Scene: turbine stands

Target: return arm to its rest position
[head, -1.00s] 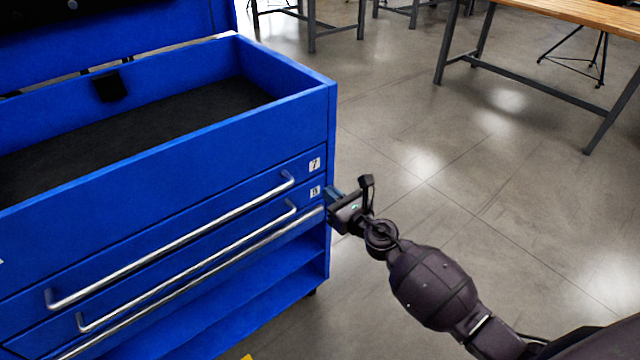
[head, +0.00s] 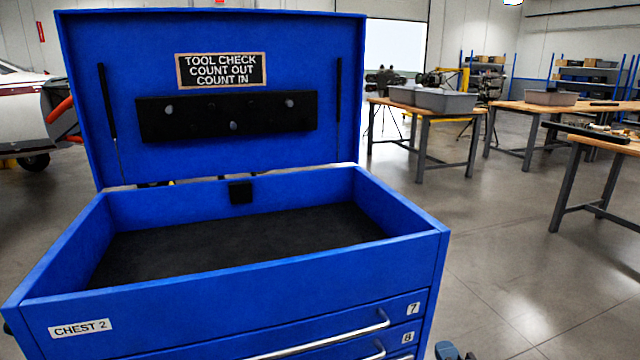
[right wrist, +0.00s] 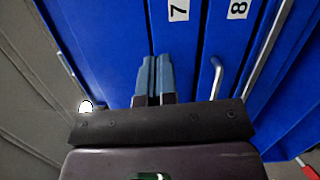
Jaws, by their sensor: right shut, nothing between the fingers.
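My right gripper (head: 447,352) shows at the bottom edge of the head view, just right of the blue tool chest's front corner. In the right wrist view its two blue-grey fingers (right wrist: 153,80) are together with nothing between them, in front of the chest's blue face. The chest (head: 230,283), labelled CHEST 2, has its lid (head: 330,60) raised. Drawer 7 (head: 340,325) and drawer 8 (head: 408,350) look closed. Most of my right arm is out of the head view. My left gripper is not in view.
The chest's top tray (head: 240,240) is dark-lined and empty. Wooden-topped benches (head: 530,106) stand to the right, one with grey bins (head: 445,100). Open floor (head: 510,270) lies right of the chest. A white vehicle (head: 18,85) is at the far left.

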